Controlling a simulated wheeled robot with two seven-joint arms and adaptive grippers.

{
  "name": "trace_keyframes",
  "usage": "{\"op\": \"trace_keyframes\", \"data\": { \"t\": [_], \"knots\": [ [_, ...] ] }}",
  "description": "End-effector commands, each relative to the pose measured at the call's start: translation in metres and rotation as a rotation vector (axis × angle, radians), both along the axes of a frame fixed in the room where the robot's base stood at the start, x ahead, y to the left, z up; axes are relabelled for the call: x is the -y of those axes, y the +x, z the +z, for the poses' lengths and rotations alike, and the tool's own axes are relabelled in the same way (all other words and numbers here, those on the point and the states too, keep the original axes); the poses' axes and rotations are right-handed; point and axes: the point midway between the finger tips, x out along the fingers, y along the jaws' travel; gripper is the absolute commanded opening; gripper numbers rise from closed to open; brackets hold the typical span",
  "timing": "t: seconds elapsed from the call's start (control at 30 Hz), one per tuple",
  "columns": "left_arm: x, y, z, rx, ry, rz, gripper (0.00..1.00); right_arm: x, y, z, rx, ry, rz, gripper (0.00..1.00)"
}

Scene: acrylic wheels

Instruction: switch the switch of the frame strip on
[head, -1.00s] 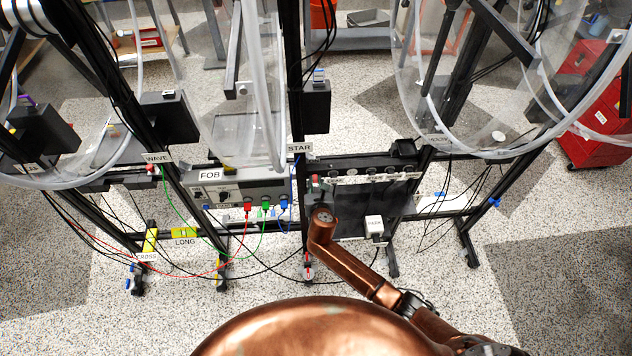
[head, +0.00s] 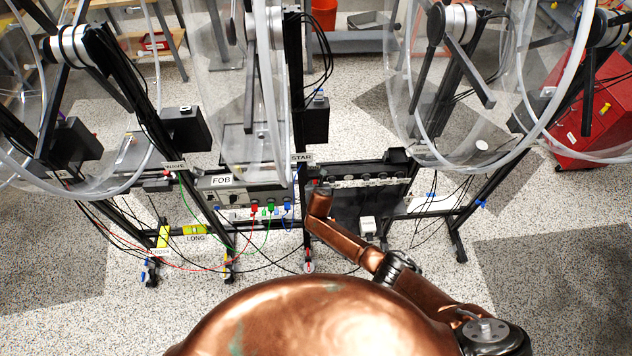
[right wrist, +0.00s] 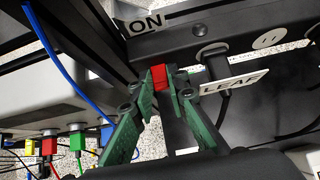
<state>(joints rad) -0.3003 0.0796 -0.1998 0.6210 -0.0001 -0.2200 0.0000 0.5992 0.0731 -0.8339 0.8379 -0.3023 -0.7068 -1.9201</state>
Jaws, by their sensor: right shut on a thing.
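The frame strip (head: 365,171) is a long dark bar with outlets, mounted across the stand right of centre in the head view. In the right wrist view the strip (right wrist: 225,38) crosses the upper right, with an ON label (right wrist: 145,22) beside its left end. Its red switch (right wrist: 160,76) sits between my right gripper's green fingertips (right wrist: 162,80), which are shut on it. In the head view my right gripper (head: 319,188) is small and mostly hidden by my copper arm at the strip's left end. I cannot tell the switch's position. My left gripper is out of view.
A grey box labelled FOB (head: 240,197) with red, green and blue plugs stands just left. A LEAF tag (right wrist: 229,84) and a plugged cord (right wrist: 213,65) are close right of the fingers. Large clear wheels (head: 490,165) and hanging cables surround the frame.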

Motion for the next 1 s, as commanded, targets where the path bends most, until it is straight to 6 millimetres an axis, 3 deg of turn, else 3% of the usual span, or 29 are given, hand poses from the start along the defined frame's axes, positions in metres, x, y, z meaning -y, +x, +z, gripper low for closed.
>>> {"op": "trace_keyframes", "data": {
  "t": [0.37, 0.4, 0.5, 1.0],
  "knots": [
    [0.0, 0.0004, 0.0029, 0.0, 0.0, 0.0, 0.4, -0.0011, 0.0003, 0.0006, -0.01, 0.001, 0.001, 0.0],
    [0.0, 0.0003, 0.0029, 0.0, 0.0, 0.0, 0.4, -0.001, 0.0003, 0.0006, -0.009, 0.001, 0.001, 0.16],
    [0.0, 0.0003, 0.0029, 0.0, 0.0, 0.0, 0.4, -0.0007, 0.0003, 0.0006, -0.009, 0.001, 0.001, 0.22],
    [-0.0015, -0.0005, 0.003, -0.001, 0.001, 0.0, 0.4, 0.0004, -0.0092, 0.0093, -0.009, 0.003, -0.001, 0.22]
  ]
}}
